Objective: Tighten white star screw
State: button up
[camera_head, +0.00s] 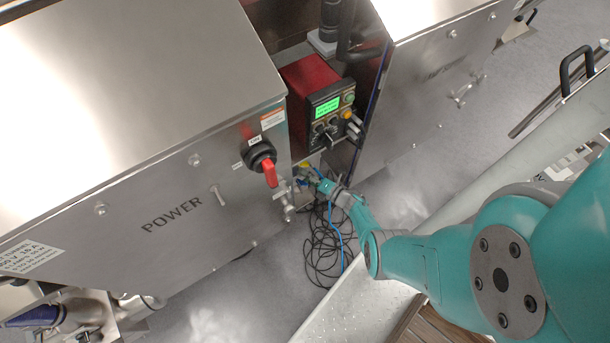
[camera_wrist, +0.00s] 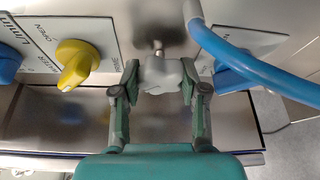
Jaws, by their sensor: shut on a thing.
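The white star screw (camera_wrist: 160,72) shows in the wrist view as a pale grey-white lobed knob on a short metal shaft that runs into the metal panel behind it. My gripper (camera_wrist: 159,88) has its two fingers on the knob's left and right sides and is shut on it. In the head view my gripper (camera_head: 314,177) is low between the steel cabinets, and the knob is too small to tell there.
In the wrist view a yellow knob (camera_wrist: 78,64) is left of my gripper. A blue hose (camera_wrist: 230,50) passes close on the right, near a blue knob (camera_wrist: 232,76). The head view shows a steel POWER cabinet (camera_head: 150,180), red-handled switch (camera_head: 269,172), red unit (camera_head: 308,78) and floor cables (camera_head: 322,250).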

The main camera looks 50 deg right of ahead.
jog(key=shift+m, duration=0.5)
jog(key=o, duration=1.2)
jog(key=shift+c, duration=0.2)
jog(key=shift+s, duration=0.1)
jog(key=s, duration=0.7)
jog(key=shift+s+d, duration=0.15)
jog(key=shift+d, duration=0.3)
